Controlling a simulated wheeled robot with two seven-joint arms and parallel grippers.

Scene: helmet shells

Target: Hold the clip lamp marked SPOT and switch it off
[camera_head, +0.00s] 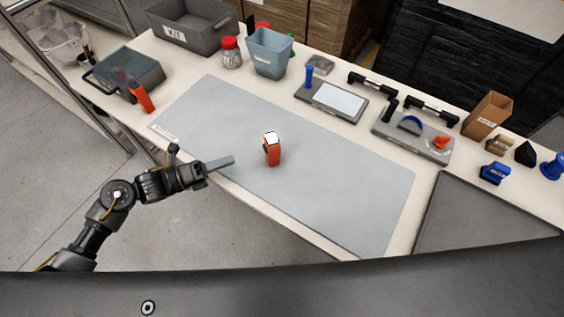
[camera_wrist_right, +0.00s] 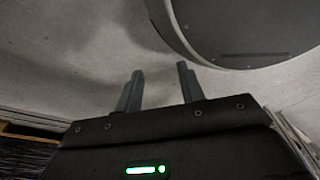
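An orange-red clip lamp (camera_head: 272,154) stands on the grey mat (camera_head: 330,190), near its middle. Its top face is bright white and looks lit. No SPOT marking is legible. My left gripper (camera_head: 230,160) is at the mat's left front edge, to the left of the lamp and apart from it. Its fingers show as one grey bar, so I cannot tell whether they are parted. My right gripper (camera_wrist_right: 158,88) shows in the right wrist view with its two fingers apart and nothing between them. It is not visible in the head view.
A similar orange-red item (camera_head: 142,98) leans by a dark tray (camera_head: 126,76) at the left. A grey KIT bin (camera_head: 195,28), a blue-grey bin (camera_head: 269,54) and a red-lidded jar (camera_head: 231,54) stand behind the mat. Tools and blue items line the right. The mat around the lamp is clear.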

